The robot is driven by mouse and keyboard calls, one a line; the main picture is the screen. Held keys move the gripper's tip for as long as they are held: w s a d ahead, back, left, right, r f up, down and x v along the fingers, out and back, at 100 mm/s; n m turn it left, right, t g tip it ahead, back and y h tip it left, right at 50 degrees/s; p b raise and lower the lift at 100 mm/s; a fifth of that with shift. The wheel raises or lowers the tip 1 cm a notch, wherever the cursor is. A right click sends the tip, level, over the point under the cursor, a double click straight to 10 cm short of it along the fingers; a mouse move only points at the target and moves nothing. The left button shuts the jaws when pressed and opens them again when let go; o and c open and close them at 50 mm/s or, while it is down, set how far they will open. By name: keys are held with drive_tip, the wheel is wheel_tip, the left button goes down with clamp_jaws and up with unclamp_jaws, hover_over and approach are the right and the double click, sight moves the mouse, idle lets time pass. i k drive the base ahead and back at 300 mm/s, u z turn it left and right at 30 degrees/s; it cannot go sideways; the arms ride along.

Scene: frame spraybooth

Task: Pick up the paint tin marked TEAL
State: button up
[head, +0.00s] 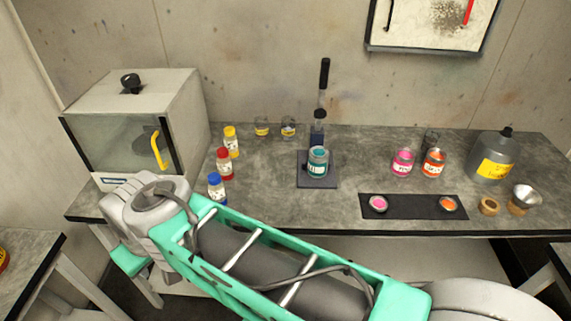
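The teal paint tin (318,163) stands upright on a small dark stand (317,184) at the middle of the grey bench. It has a teal band with a pale label, too small to read for certain. A dark upright post with a black handle (324,75) rises behind it. My gripper is not in view.
The grey bench (262,190) also bears a pink tin (403,162), an orange tin (433,162), a black mat (413,207) with two lids, and a grey can (494,155). Bottles with yellow (231,139), red (224,162) and blue (217,187) caps stand left, beside a glass-fronted cabinet (139,127).

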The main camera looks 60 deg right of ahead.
sight(316, 169)
drive_tip(key=k, duration=0.55)
drive_tip(key=z, duration=0.8)
drive_tip(key=i, duration=0.5)
